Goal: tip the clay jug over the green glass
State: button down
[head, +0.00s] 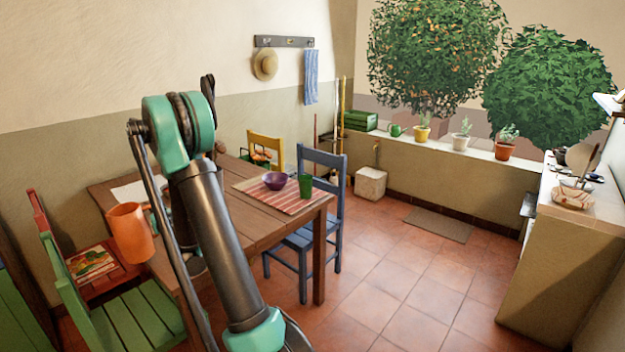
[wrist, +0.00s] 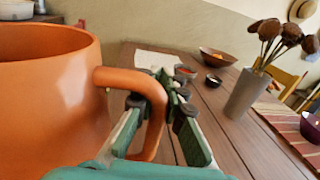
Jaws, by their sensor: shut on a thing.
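The orange clay jug (head: 132,234) is held in the air at the left of the head view, near the table's left end. It looks roughly upright. In the wrist view the jug (wrist: 50,95) fills the left side, and its handle passes between the fingers of my gripper (wrist: 163,98), which is shut on it. My arm hides most of the gripper in the head view. The green glass (head: 305,186) stands upright on the striped mat (head: 290,204) at the table's right end, well apart from the jug.
A purple bowl (head: 275,181) sits left of the glass. A grey vase (wrist: 245,93) with dark dried heads stands on the wooden table (wrist: 205,120), with a brown bowl (wrist: 217,57) and small dark cup (wrist: 213,79) farther back. Chairs surround the table, including a blue one (head: 321,160).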

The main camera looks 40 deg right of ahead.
aim_at(306, 181)
jog(key=z, duration=0.85)
jog(key=i+l+z, duration=0.1)
jog(key=z, duration=0.2)
jog(key=i+l+z, duration=0.1)
jog(key=l+z, duration=0.2)
jog(key=i+l, duration=0.25)
jog(key=l, duration=0.15)
jog(key=i+l, duration=0.25)
jog(key=l, duration=0.2)
